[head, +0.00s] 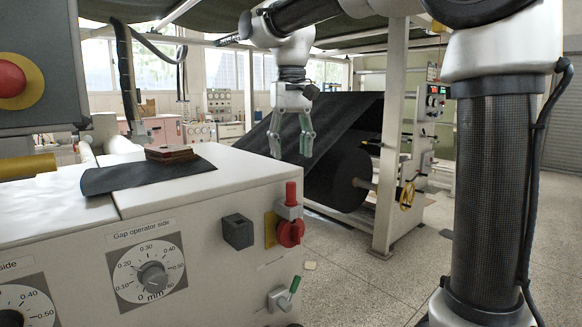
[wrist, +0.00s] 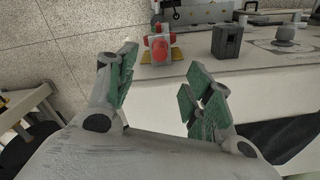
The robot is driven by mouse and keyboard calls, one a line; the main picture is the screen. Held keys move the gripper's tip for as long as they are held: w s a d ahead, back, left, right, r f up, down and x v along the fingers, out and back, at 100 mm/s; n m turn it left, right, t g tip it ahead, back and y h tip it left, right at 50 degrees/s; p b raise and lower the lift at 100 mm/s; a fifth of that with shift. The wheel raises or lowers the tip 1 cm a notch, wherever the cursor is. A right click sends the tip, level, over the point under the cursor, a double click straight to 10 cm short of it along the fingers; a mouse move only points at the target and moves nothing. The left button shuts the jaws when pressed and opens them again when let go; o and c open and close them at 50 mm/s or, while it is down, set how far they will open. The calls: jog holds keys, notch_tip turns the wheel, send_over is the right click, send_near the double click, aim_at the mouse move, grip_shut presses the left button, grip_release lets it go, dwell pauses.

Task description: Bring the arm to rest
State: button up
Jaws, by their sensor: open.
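My gripper (head: 291,140) is open and empty in the head view. It hangs pointing down in the air, past the right end of the white machine, with a black roll of sheet behind it. In the wrist view my gripper (wrist: 160,85) shows two green-padded fingers spread apart with nothing between them. Beyond the fingers are the machine's red valve handle and its dark box. My arm rises from the right and reaches over the top of the head view.
The white machine (head: 215,215) carries gap dials (head: 150,275), a red valve (head: 290,230) and a dark box (head: 238,231). A black sheet (head: 120,177) with a brown block (head: 171,154) lies on top. The black roll (head: 340,175) hangs in a white frame (head: 393,150).

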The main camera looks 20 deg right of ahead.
jog(key=shift+r, duration=0.4)
jog(key=shift+s+d, duration=0.1)
jog(key=s+d+f+t, duration=0.2)
jog(key=s+d+f, duration=0.5)
jog(key=s, duration=0.3)
jog(key=s+d+f+t, duration=0.2)
jog(key=s+d+f, duration=0.5)
jog(key=s, duration=0.3)
jog(key=shift+s+d+f, duration=0.2)
jog(key=shift+s+d, duration=0.15)
